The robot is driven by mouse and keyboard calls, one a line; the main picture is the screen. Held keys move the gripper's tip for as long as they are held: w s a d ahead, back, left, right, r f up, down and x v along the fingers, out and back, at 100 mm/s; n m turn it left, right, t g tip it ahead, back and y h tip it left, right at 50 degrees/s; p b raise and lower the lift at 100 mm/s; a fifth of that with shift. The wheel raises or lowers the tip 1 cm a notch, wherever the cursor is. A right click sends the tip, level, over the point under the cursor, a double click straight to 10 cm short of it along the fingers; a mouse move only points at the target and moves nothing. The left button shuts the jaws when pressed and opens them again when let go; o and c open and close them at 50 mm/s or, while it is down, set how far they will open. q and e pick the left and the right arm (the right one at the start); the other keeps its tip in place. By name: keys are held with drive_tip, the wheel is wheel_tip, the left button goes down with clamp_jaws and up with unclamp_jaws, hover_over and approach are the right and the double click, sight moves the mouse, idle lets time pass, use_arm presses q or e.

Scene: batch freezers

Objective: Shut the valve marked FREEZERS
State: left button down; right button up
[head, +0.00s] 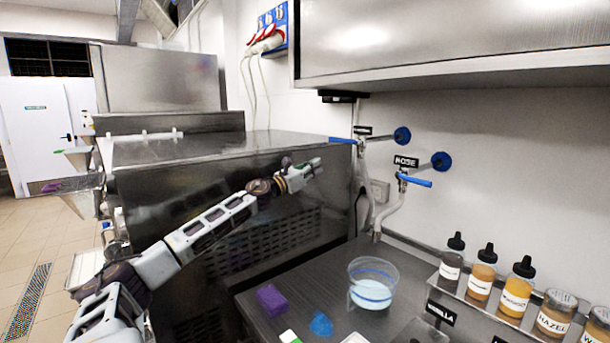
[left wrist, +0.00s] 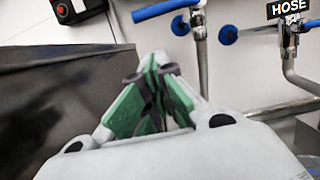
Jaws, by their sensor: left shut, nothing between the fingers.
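Two blue-handled valves are on the white wall. The left valve's blue lever (head: 343,140) points left, crosswise to its vertical pipe; its black label (head: 363,130) is too small to read. That lever shows at the top of the left wrist view (left wrist: 163,9). The right valve is marked HOSE (head: 406,161), with a blue lever (head: 416,181) pointing right. My left gripper (head: 318,164) is shut and empty, below and a little left of the left lever, apart from it. In the left wrist view its green-padded fingers (left wrist: 155,78) point toward the pipe.
A steel freezer cabinet (head: 200,150) stands beside my left arm. A steel cupboard (head: 450,40) overhangs the valves. On the dark counter (head: 290,318) are a clear tub (head: 372,280), a purple sponge (head: 271,299) and several bottles and jars.

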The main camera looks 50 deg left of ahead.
use_arm(q)
drive_tip(key=shift+s+f, duration=0.25)
drive_tip(key=shift+s, duration=0.4)
use_arm(e)
drive_tip(key=shift+a+f, duration=0.1)
drive_tip(key=shift+f, duration=0.1)
use_arm(q)
drive_tip(key=shift+s, duration=0.25)
use_arm(e)
drive_tip(key=shift+w, duration=0.2)
use_arm(q)
drive_tip(key=shift+v, duration=1.2)
use_arm(e)
drive_tip(key=shift+s+d+r, duration=0.1)
drive_tip(key=shift+d, duration=0.1)
use_arm(q)
drive_tip(key=shift+s+a, duration=0.1)
use_arm(e)
drive_tip(key=shift+s, duration=0.25)
drive_tip(key=shift+w+a, duration=0.1)
drive_tip(key=shift+w, duration=0.05)
